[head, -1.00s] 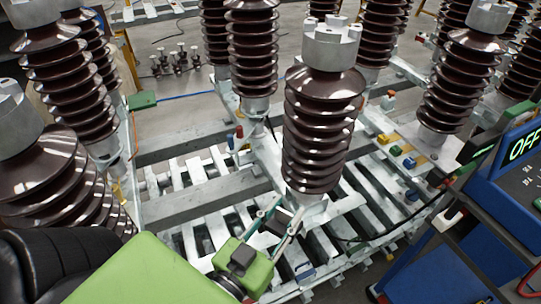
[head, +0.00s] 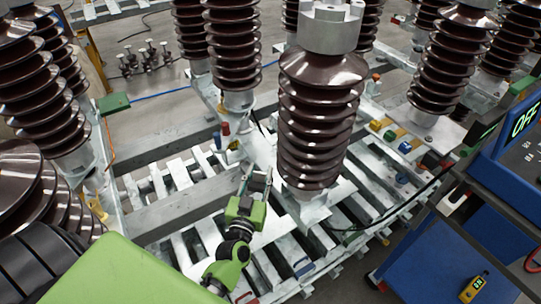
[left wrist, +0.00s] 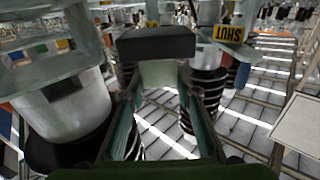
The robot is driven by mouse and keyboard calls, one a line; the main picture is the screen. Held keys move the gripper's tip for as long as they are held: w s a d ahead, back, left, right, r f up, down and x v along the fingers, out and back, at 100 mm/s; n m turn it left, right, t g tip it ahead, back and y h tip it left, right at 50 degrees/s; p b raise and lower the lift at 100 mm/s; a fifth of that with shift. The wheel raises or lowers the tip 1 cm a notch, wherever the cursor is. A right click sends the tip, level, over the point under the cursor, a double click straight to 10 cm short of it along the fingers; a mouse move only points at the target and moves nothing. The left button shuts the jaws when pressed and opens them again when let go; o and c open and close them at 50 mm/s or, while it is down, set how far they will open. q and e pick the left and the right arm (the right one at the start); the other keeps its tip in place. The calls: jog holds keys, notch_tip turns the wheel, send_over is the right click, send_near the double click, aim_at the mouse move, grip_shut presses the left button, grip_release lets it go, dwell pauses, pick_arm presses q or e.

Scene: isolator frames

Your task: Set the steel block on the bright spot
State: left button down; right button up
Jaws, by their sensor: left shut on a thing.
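My left gripper (head: 257,182) reaches over the slatted metal frame (head: 190,206), just left of the foot of the large brown insulator (head: 318,120). In the left wrist view its two fingers are closed on a block (left wrist: 158,74) with a pale face; a dark, flat-ended part (left wrist: 155,42) shows directly above it. I take this to be the steel block. In the head view the block is too small and hidden by the gripper to make out clearly. I cannot pick out the bright spot with certainty among the shiny metal surfaces. My right gripper is not in view.
More brown insulators (head: 447,75) stand around the frame. A blue cart (head: 440,245) with an "OFF" display (head: 523,122) and a yellow handheld device (head: 474,287) is at the right. Small coloured blocks (head: 390,135) sit on the frame. A yellow "SHUT" label (left wrist: 230,34) shows in the wrist view.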

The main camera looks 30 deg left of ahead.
pick_arm(q)
jog(key=b+x, duration=0.2)
jog(key=x, duration=0.2)
jog(key=b+x, duration=0.2)
jog(key=x, duration=0.3)
jog(key=f+b+x, duration=0.1)
jog(key=x, duration=0.4)
jog(key=shift+b, duration=0.4)
notch_tip(320, 180, down, 2)
jog(key=b, duration=0.2)
jog(key=shift+w+f+b, duration=0.1)
jog(key=shift+f+b, duration=0.05)
jog(key=shift+b, duration=0.15)
jog(key=shift+f, duration=0.15)
jog(key=c, duration=1.6)
grip_release()
jog(key=shift+d+f, duration=0.1)
jog(key=shift+o, duration=0.2)
